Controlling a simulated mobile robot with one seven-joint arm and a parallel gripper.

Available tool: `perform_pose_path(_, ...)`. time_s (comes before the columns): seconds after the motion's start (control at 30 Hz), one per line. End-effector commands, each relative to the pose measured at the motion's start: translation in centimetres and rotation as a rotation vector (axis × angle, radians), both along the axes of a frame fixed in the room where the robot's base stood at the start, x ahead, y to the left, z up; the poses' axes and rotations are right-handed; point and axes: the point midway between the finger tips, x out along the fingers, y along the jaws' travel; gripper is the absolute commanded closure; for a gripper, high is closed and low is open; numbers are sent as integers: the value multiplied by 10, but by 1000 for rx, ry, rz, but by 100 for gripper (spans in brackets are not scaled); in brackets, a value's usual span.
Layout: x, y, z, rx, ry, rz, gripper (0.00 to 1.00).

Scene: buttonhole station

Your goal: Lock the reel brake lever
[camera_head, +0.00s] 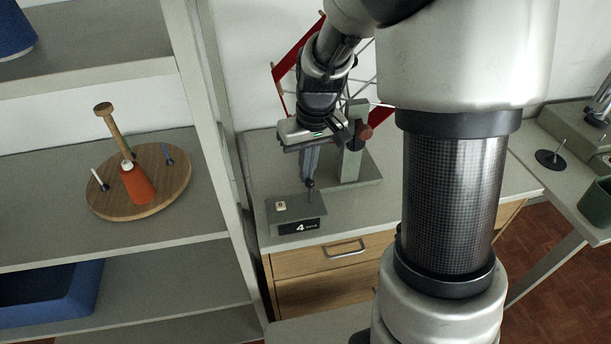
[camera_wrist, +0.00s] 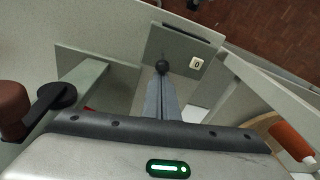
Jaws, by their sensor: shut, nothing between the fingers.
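The reel brake lever has a small dark ball knob (camera_head: 310,184) and stands on a grey-green box (camera_head: 290,228) marked "4". In the wrist view its black knob (camera_wrist: 163,67) shows right at my fingertips. My gripper (camera_head: 310,176) points down over the box with its fingers together and nothing between them. It also shows in the wrist view (camera_wrist: 160,82). I cannot tell whether the fingertips touch the knob. A white tile (camera_wrist: 196,65) marked "0" sits on the box beside the lever. The lever's lower part is mostly hidden in the wrist view.
The reel (camera_head: 285,65) with red ribbon stands behind, partly hidden by my arm. Its post (camera_head: 352,150) and brown crank knob (camera_head: 365,131) are close to my gripper's right. A shelf upright (camera_head: 222,130) stands left of the box. The bench (camera_head: 400,205) is clear right of the box.

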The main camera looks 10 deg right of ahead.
Motion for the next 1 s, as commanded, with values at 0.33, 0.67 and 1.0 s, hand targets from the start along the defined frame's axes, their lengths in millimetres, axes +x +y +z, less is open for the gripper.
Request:
perform_pose_path(0.33,-19,0,4,0,-216,0,100)
perform_pose_path(0.67,-19,0,9,0,-214,0,100)
perform_pose_path(1.0,-19,0,19,-1,-212,0,100)
